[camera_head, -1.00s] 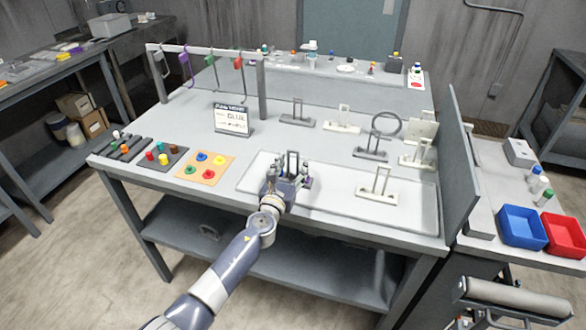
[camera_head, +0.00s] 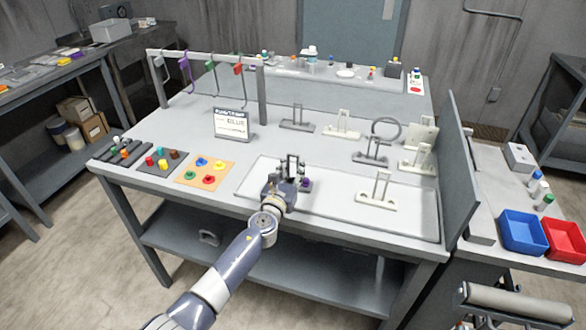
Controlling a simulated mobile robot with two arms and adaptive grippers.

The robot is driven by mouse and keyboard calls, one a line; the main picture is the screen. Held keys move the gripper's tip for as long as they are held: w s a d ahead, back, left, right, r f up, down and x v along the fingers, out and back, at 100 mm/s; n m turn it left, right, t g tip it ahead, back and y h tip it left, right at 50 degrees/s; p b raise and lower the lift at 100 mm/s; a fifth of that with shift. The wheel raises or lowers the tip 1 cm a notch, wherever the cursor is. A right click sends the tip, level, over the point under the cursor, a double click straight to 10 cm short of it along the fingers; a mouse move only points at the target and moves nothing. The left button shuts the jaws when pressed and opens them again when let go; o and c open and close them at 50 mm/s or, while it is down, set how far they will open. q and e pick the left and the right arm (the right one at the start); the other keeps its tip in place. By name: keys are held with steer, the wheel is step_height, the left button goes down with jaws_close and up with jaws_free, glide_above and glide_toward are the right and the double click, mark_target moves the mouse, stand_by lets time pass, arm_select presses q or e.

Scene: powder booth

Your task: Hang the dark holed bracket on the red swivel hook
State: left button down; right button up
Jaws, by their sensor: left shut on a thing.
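My left gripper (camera_head: 288,184) is shut on the dark holed bracket (camera_head: 292,163), at the left part of the white tray. The bracket's upright part with its opening shows above the fingers; its lower part is hidden by the gripper. I cannot tell if it touches the tray. The red swivel hook (camera_head: 238,70) hangs from the grey rail at the back left of the table, beyond and to the left of my left gripper. It is the rightmost hook there, and it looks empty. My right gripper is not in view.
The rail (camera_head: 210,57) also carries green (camera_head: 211,66), purple (camera_head: 184,67) and grey hooks. A sign (camera_head: 231,123) stands below it. Several pale and dark brackets stand to the right, one on the tray (camera_head: 333,209). Colored pieces lie on boards at left. An upright panel (camera_head: 456,175) borders the right.

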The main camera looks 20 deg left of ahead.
mark_target(293, 156)
arm_select(q)
steer(key=shift+r+p, duration=2)
steer(key=shift+r, duration=0.4)
steer(key=shift+d, duration=0.1)
